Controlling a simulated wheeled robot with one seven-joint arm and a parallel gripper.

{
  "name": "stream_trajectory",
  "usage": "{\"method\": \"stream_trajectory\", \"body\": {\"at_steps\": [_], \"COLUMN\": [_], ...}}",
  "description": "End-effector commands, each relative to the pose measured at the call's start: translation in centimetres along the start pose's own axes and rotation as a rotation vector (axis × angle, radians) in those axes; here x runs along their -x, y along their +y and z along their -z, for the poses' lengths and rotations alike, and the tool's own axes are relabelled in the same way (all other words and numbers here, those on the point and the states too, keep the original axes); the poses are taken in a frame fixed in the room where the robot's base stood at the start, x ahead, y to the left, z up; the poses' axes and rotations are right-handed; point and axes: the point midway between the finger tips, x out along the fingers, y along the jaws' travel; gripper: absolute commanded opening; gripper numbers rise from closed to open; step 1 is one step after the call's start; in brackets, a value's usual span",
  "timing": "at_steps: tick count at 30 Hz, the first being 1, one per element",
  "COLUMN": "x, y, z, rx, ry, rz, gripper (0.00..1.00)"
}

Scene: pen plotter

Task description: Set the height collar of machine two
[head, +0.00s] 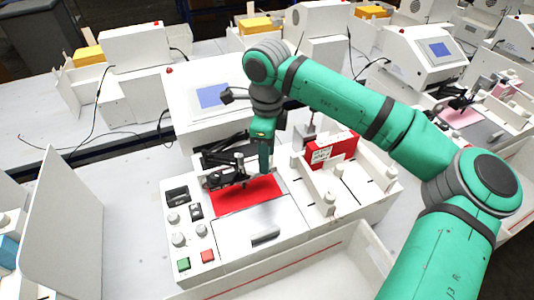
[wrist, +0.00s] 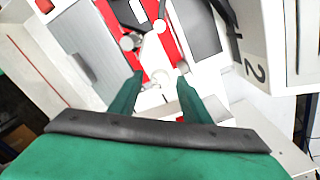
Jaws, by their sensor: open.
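The machine (head: 222,240) in front of me has a red bed (head: 246,194) and a black jointed pen arm (head: 228,176). A figure 2 shows on a white panel in the wrist view (wrist: 258,73). My gripper (head: 265,168) points down at the back right of the red bed, beside the pen arm. In the wrist view my gripper (wrist: 160,88) is open, its two green fingers apart. A small white round part (wrist: 159,77) shows between the fingertips, apart from both. I cannot tell for sure whether it is the height collar.
A red box (head: 331,151) and white posts stand right of the bed. Knobs, a green button (head: 183,264) and a red button (head: 207,256) sit at the front left. A blue screen (head: 212,97) is behind. A white tray wall (head: 375,252) is in front.

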Motion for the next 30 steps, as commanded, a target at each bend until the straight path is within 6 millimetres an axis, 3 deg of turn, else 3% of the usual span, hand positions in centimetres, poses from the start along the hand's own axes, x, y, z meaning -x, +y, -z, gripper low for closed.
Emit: {"method": "stream_trajectory", "body": {"at_steps": [6,12,22,30], "x": [-0.03,-0.02,0.01,0.02], "y": [0.0,0.01,0.0,-0.02], "z": [0.0,-0.01,0.01,0.06], "rx": [0.0,0.001,-0.035,-0.192], "ry": [0.0,0.001,0.002,0.003], "rz": [0.0,0.0,0.001,0.002], "gripper": [0.43,0.02,0.02,0.02]}}
